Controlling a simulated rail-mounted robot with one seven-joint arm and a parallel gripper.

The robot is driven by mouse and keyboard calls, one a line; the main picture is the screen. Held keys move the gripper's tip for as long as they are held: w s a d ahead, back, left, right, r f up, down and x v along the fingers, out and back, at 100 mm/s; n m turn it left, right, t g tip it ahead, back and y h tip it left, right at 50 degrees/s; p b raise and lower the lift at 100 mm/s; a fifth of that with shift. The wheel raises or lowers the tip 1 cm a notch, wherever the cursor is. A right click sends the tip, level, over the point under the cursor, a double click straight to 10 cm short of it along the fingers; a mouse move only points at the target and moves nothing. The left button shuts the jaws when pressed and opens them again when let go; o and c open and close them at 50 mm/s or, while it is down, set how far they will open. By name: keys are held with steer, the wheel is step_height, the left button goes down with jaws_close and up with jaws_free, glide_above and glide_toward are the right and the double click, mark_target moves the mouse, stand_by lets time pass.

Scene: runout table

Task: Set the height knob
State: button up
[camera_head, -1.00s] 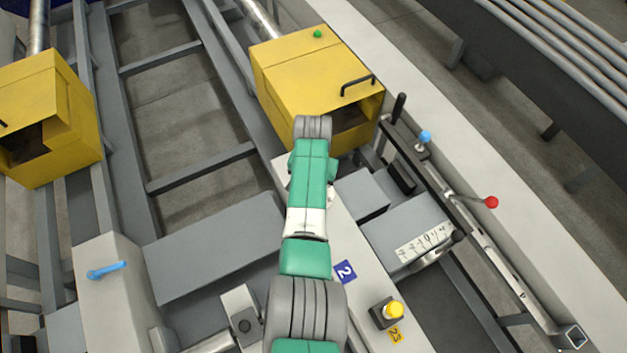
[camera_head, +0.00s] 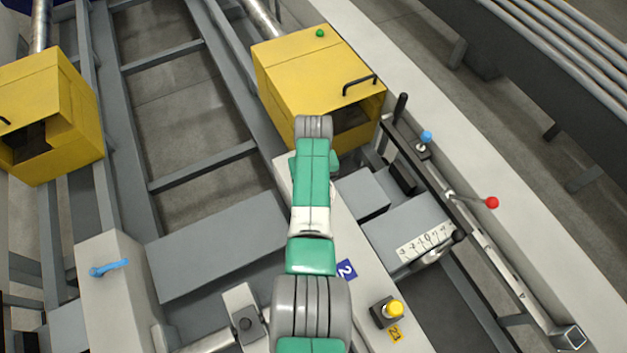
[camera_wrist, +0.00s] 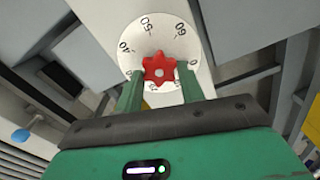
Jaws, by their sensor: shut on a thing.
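The height knob is a red, lobed knob (camera_wrist: 159,68) at the centre of a white round dial (camera_wrist: 176,22) in the wrist view. The dial has black tick marks and numbers; 40, 50 and 60 can be read along its upper part. My gripper (camera_wrist: 160,80) has its two green fingers on either side of the knob and is shut on it. The lower part of the dial is hidden by the fingers and palm. In the head view, my arm hides the knob and gripper.
In the head view, a yellow hood (camera_head: 315,75) stands beyond my arm. A yellow button (camera_head: 394,308), a blue number plate (camera_head: 346,270), a scale strip (camera_head: 426,242) and a red-tipped lever (camera_head: 491,203) lie to the right. A blue lever (camera_head: 110,267) is at left.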

stand_by(0.3)
steer(key=o, duration=1)
steer(key=shift+c, duration=0.2)
step_height(320, 180, up, 8)
steer(key=p, duration=0.3)
steer(key=shift+f, duration=0.1)
